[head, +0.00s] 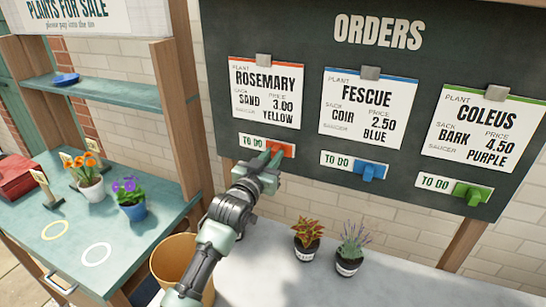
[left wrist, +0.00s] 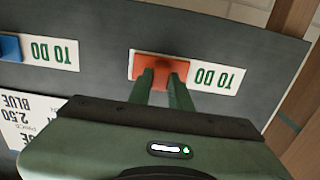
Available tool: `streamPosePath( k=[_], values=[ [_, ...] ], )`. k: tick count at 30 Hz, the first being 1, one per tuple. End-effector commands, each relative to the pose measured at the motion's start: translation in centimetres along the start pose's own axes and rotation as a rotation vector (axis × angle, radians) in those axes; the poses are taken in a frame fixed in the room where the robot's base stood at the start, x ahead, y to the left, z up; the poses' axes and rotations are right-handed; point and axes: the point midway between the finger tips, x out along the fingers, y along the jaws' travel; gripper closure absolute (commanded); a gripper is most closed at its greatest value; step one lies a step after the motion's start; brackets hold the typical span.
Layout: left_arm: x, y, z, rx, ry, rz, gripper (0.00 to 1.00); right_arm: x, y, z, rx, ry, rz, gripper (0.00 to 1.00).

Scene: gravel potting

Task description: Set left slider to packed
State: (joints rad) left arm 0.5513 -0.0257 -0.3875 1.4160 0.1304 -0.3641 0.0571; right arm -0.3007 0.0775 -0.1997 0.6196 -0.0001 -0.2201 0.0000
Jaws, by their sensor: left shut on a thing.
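The left slider (head: 287,149) is an orange-red block under the Rosemary card on the dark orders board (head: 300,30). A "TO DO" label shows on its left in the head view. My left gripper (head: 273,157) reaches up to it from below and is shut on it. In the left wrist view, which is upside down, the two green fingers of my left gripper (left wrist: 163,82) close on the left slider (left wrist: 158,62), with "TO DO" readable beside it. My right gripper is not in view.
A blue slider (head: 370,172) and a green slider (head: 472,193) sit further right, each beside "TO DO". Two small potted plants (head: 307,240) (head: 352,248) stand on the grey counter below. A tan bucket (head: 172,262) stands by my left arm. Flower pots (head: 132,207) stand on the teal shelf.

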Motion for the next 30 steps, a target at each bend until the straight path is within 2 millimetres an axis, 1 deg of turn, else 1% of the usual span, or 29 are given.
streamPosePath(
  k=[2, 6, 9, 12, 16, 23, 24, 26, 30],
  values=[
    [0.0, -1.3, 0.2, 0.005, -0.003, -0.002, 1.0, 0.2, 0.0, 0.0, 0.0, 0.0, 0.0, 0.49],
    [0.0, -4.7, 0.3, 0.008, -0.003, -0.004, 1.0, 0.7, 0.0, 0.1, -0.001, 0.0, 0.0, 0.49],
    [0.0, -6.8, 0.3, 0.007, -0.001, -0.003, 1.0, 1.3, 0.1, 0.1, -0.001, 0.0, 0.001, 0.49],
    [0.0, -8.2, 0.3, 0.005, -0.003, -0.002, 1.0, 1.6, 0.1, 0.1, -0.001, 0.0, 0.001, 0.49],
    [0.0, -8.9, 0.2, 0.001, -0.003, -0.003, 1.0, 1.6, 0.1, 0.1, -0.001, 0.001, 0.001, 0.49],
    [0.0, -8.9, 0.1, 0.001, -0.003, -0.004, 1.0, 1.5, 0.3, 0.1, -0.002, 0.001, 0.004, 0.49],
    [0.0, -8.9, 0.1, 0.001, -0.003, -0.004, 0.75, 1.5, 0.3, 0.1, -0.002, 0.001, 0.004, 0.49],
    [0.0, -8.9, 0.1, 0.001, -0.003, -0.004, 0.58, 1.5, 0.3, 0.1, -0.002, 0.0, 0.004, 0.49],
    [0.0, -8.9, 0.0, 0.001, -0.002, -0.003, 0.58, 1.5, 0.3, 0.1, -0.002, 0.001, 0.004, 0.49]
  ],
)
